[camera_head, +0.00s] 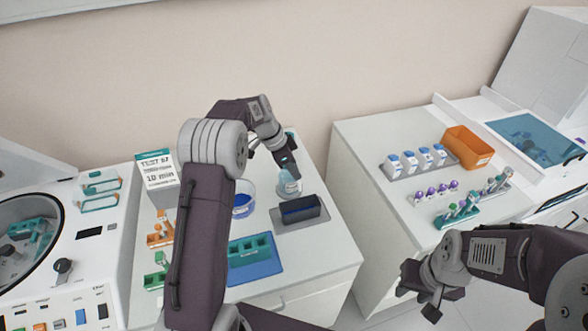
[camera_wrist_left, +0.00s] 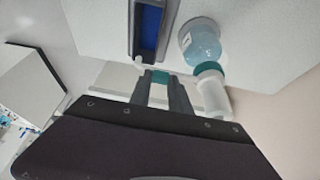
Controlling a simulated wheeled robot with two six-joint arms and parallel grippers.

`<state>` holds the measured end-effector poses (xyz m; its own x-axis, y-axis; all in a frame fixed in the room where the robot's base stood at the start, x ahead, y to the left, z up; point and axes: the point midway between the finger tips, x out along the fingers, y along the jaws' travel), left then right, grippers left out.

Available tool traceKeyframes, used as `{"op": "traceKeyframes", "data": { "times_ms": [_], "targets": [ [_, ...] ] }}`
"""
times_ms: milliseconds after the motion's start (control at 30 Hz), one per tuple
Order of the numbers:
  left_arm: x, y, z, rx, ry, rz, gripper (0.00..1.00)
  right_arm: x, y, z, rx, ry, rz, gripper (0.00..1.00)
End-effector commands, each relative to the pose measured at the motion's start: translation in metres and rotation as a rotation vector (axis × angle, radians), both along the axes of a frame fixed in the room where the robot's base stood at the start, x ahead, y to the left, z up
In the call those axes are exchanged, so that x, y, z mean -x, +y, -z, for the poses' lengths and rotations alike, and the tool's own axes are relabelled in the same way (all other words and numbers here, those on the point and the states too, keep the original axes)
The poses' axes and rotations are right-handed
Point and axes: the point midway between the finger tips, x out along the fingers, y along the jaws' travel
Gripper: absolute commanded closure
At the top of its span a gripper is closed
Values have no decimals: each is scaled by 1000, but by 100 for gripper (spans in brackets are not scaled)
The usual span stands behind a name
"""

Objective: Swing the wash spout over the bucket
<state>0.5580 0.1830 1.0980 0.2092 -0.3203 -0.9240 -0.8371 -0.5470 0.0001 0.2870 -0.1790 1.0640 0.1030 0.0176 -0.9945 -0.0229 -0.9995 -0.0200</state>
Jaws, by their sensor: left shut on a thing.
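My left gripper (camera_head: 292,172) reaches down beside a wash bottle (camera_head: 288,187) with pale blue liquid. In the left wrist view its fingers (camera_wrist_left: 161,80) are shut on a small teal piece (camera_wrist_left: 160,76), which I take to be part of the wash spout. A white tip (camera_wrist_left: 138,62) shows just left of the fingers, at the near end of a dark trough with a blue inside (camera_wrist_left: 152,28). The trough (camera_head: 300,209) is possibly the bucket. The wash bottle (camera_wrist_left: 203,42) stands right of the fingers. My right gripper (camera_head: 418,300) is open and empty, away from these things.
A blue round tub (camera_head: 242,204) and a teal rack on a blue mat (camera_head: 251,259) stand near my left arm. The right bench holds an orange bin (camera_head: 467,148) and tube racks. A gap separates the benches.

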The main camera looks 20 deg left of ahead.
Motion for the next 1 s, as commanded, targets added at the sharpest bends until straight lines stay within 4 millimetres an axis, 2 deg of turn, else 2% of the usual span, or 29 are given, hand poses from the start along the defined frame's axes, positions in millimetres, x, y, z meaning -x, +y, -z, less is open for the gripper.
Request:
{"op": "traceKeyframes", "data": {
  "times_ms": [33, 67, 133, 467, 567, 800, 1000],
  "targets": [
    [0, 1, 1, -2, 1, 2, 100, 0, 0, 0, 0, 0, 0, 64],
    [0, 1, 1, -3, 1, 2, 74, 0, 0, 0, 0, 0, 0, 64],
    [0, 0, 0, -2, 1, 1, 55, 0, 0, 0, 0, 0, 0, 64],
    [0, 1, -2, -1, 0, 0, 55, 0, 0, 1, 0, 0, 0, 64],
    [3, 6, -14, -1, -4, -2, 55, 0, 0, 5, 0, 0, 0, 64],
    [14, 23, -63, -2, -4, -2, 55, 0, 0, 13, 0, 0, 0, 64],
    [19, 30, -82, -2, -1, 1, 55, 0, 0, 13, 0, 0, 0, 64]
  ]
}}
